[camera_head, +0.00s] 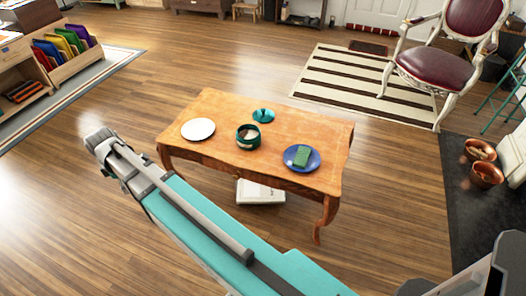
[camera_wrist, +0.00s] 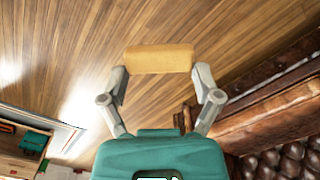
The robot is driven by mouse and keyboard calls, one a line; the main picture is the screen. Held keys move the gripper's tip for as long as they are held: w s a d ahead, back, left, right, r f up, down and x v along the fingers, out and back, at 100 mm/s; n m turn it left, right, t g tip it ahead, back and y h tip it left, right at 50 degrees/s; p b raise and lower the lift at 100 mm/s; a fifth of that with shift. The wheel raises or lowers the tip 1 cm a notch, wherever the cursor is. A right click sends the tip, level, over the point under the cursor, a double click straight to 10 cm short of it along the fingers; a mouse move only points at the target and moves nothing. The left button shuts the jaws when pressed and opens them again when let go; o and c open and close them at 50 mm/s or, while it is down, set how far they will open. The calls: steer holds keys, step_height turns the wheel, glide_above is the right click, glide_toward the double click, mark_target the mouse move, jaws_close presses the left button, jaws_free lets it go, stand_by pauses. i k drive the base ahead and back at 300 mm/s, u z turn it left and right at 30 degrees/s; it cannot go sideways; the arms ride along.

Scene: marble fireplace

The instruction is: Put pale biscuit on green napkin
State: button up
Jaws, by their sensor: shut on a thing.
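In the wrist view the pale biscuit (camera_wrist: 160,59), a tan rounded block, is gripped at both ends by my gripper (camera_wrist: 160,72). Floorboards show behind it, so it is held in the air. In the head view my arm reaches to the left of the wooden table, and the biscuit and fingers cannot be made out there. A small green rectangular thing, seemingly the green napkin (camera_head: 302,156), lies on a blue plate (camera_head: 289,163) at the table's right end. My gripper is apart from it.
The wooden table (camera_head: 223,110) also holds a white plate (camera_head: 198,129), a dark green round container (camera_head: 243,147) and a teal dish (camera_head: 263,115). A white box (camera_head: 260,193) is under the table. A red-seated chair (camera_head: 435,67) stands back right. A brown leather seat (camera_wrist: 270,115) shows in the wrist view.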

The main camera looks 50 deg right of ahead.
mark_target(301, 156)
steer(key=u, duration=1.65)
steer(key=k, duration=0.2)
steer(key=z, duration=3.45)
steer(key=k, duration=0.1)
steer(key=u, duration=0.6)
